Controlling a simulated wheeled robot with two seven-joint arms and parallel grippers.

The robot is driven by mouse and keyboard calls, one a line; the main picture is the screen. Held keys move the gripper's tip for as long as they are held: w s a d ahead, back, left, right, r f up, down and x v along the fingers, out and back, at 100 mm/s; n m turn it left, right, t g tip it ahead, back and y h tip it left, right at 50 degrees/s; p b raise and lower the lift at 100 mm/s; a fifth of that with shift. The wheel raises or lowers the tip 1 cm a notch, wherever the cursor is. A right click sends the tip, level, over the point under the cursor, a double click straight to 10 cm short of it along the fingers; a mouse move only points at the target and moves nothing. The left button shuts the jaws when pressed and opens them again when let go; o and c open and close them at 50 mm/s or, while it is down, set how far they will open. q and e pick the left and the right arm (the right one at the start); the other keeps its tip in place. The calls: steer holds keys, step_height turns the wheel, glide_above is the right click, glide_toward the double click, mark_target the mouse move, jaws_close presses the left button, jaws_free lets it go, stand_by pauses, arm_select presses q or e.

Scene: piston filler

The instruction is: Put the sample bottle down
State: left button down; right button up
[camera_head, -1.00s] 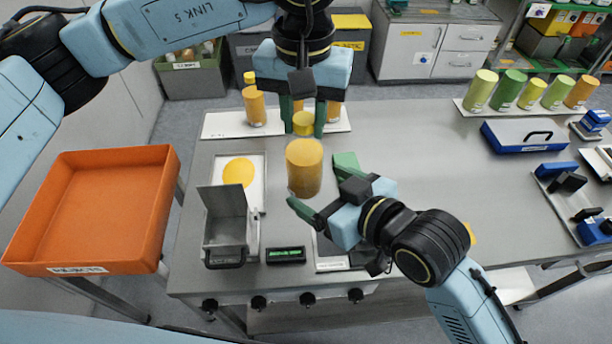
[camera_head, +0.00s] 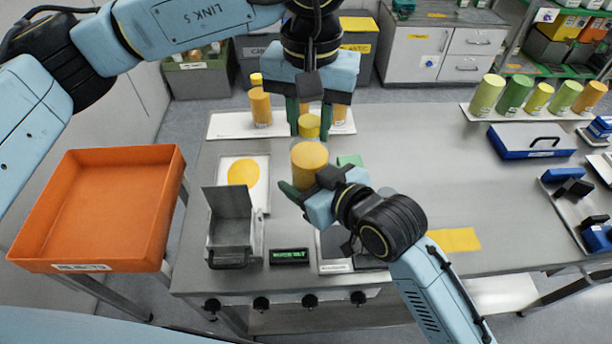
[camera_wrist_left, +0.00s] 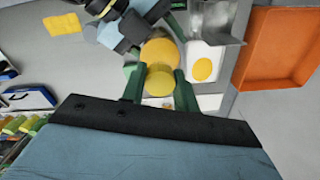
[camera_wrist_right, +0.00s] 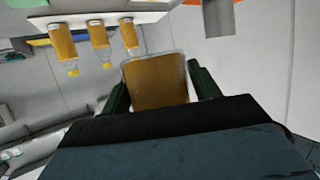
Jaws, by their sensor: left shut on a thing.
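The sample bottle has an amber body (camera_head: 309,163) and a yellow cap (camera_head: 309,126). My left gripper (camera_head: 310,131) points down and is shut on it at the cap, holding it up over the steel bench. In the left wrist view the cap (camera_wrist_left: 159,83) sits between the green fingers, with the wider body (camera_wrist_left: 160,50) beyond. My right gripper (camera_head: 318,182) is at the body from the lower right. In the right wrist view its fingers (camera_wrist_right: 160,92) stand either side of the body (camera_wrist_right: 158,80), with a narrow gap at the right finger. My right palm hides the cap there.
Several amber bottles (camera_head: 260,108) stand on a white tray (camera_head: 225,125) behind. A pad with a yellow disc (camera_head: 243,172), an open metal box (camera_head: 230,240) and a small display (camera_head: 289,257) lie left and in front. An orange bin (camera_head: 100,210) is far left.

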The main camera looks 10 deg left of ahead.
arm_select(q)
steer(key=shift+w, duration=0.1)
arm_select(e)
steer(key=shift+s+a, duration=0.1)
steer(key=shift+s, duration=0.05)
steer(key=c, duration=0.7)
arm_select(q)
steer(key=c, duration=1.3)
jaws_free()
arm_select(e)
steer(key=shift+r, duration=0.1)
steer(key=shift+c, duration=0.7)
arm_select(q)
steer(key=o, duration=0.3)
steer(key=shift+r, duration=0.1)
